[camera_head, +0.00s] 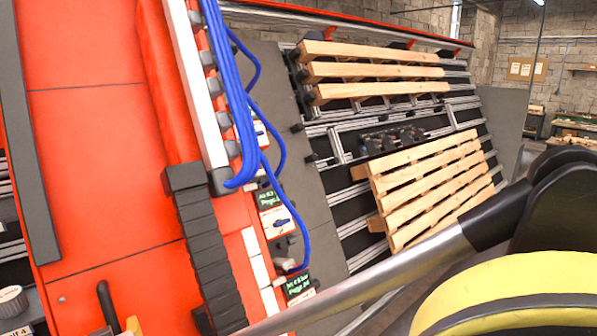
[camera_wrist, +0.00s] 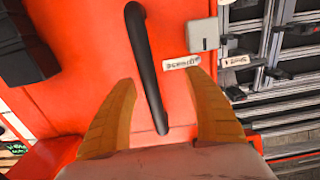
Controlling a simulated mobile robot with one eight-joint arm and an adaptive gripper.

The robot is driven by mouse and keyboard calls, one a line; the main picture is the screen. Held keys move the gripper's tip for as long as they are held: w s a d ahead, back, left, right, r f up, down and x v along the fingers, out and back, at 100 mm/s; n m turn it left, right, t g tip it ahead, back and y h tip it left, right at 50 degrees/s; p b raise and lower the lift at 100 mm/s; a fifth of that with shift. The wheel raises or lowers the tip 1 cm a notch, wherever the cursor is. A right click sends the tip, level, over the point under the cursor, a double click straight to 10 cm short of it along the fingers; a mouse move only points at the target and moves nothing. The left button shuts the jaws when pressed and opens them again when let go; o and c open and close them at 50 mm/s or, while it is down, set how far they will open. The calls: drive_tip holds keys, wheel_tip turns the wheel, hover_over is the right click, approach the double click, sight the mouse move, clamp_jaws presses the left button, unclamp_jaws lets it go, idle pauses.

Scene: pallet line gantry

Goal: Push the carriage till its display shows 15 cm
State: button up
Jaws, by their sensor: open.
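A red panel with a black bar handle (camera_wrist: 147,70) fills the middle of the wrist view; I take it for the carriage, but cannot be sure. The handle also shows at the bottom left of the head view (camera_head: 106,304). My gripper (camera_wrist: 165,82) is open, with orange fingers on either side of the handle's lower part in the picture. Whether they touch it or how deep they reach, I cannot tell. In the head view, only an orange fingertip shows beside the handle. No readable centimetre display is in view; a dark display with green text (camera_wrist: 15,148) is too small to read.
Small displays with green text (camera_head: 269,197) (camera_head: 298,286) line the red machine's side. A black cable chain (camera_head: 211,250) and blue hoses (camera_head: 232,95) run alongside. Wooden pallets (camera_head: 430,185) rest on a sloped rack at right. A grey box (camera_wrist: 203,35) sits near the handle.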

drive_tip(key=shift+s, duration=0.1)
drive_tip(key=p+v, duration=0.3)
drive_tip(key=v, duration=0.7)
drive_tip(key=shift+p, duration=0.4)
